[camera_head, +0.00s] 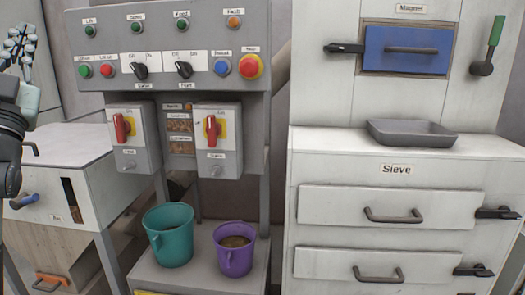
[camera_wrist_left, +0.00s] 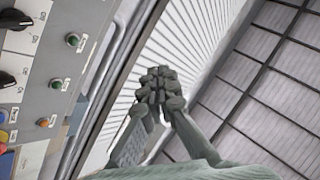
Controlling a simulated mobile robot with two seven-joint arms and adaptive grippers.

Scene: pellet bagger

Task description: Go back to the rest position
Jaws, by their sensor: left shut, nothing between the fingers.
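My left gripper (camera_head: 18,48) is raised at the upper left edge of the head view, in front of the wall and left of the control panel. Its fingers point up. It also shows in the left wrist view (camera_wrist_left: 160,82), where the fingertips meet and hold nothing. The control panel (camera_head: 210,83) stands to the right of the gripper, apart from it. My right gripper is in neither view.
A teal bucket (camera_head: 170,236) and a purple bucket (camera_head: 235,249) stand below the panel. At right, a grey tray (camera_head: 410,133) sits on the sieve cabinet (camera_head: 310,172) with handled drawers. A white hopper box (camera_head: 62,145) stands at left, below my left arm.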

